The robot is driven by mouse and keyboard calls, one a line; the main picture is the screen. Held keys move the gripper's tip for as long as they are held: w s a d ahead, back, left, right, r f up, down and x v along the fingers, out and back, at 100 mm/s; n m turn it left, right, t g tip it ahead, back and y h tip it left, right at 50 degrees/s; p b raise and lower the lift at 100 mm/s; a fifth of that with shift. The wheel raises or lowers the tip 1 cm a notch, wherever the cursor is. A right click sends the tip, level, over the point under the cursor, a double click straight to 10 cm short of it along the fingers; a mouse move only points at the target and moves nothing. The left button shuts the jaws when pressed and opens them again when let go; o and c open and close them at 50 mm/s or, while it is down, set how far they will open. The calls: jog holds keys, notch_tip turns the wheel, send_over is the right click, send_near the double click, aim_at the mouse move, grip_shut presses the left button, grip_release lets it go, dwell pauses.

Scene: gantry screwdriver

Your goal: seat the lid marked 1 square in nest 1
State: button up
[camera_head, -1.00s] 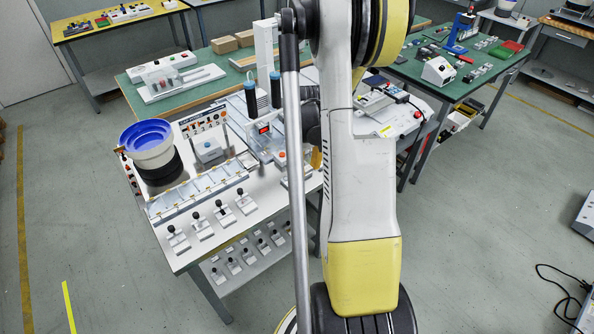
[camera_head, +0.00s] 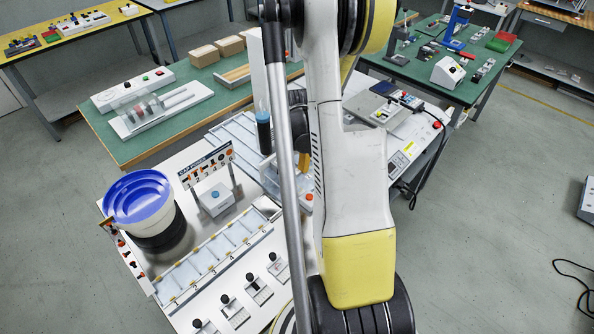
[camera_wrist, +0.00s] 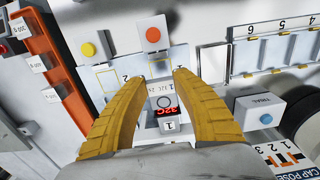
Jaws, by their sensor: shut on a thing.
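In the wrist view the two yellow fingers of my gripper (camera_wrist: 162,82) reach in from the lower edge, one on each side of a pale, thin lid (camera_wrist: 156,89) marked 1. The gripper is shut on this lid. Pale plates with yellow outlines (camera_wrist: 109,80) lie beyond and beside the fingertips. I cannot make out which outline is nest 1, or whether the lid touches anything beneath it. In the head view my arm hides most of the gripper; a bit of yellow finger (camera_head: 304,162) shows beside it.
In the wrist view, orange (camera_wrist: 153,35) and yellow (camera_wrist: 88,49) buttons stand near the fingers. A grey box with a blue button (camera_wrist: 265,118) is at right, and a red display (camera_wrist: 166,112) is between the fingers. A blue bowl feeder (camera_head: 139,198) and a numbered tray (camera_head: 222,262) share the white bench.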

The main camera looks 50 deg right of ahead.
aim_at(297, 192)
jog(key=shift+s+f, duration=0.2)
jog(key=shift+f, duration=0.25)
jog(key=shift+f+b, duration=2.05)
jog(key=shift+f, duration=0.45)
jog(key=shift+f+b, duration=0.75)
jog(key=shift+b, duration=0.15)
jog(key=o, duration=1)
jog(key=shift+r, duration=0.15)
notch_tip(297, 192, up, 12)
jog(key=shift+f, duration=0.1)
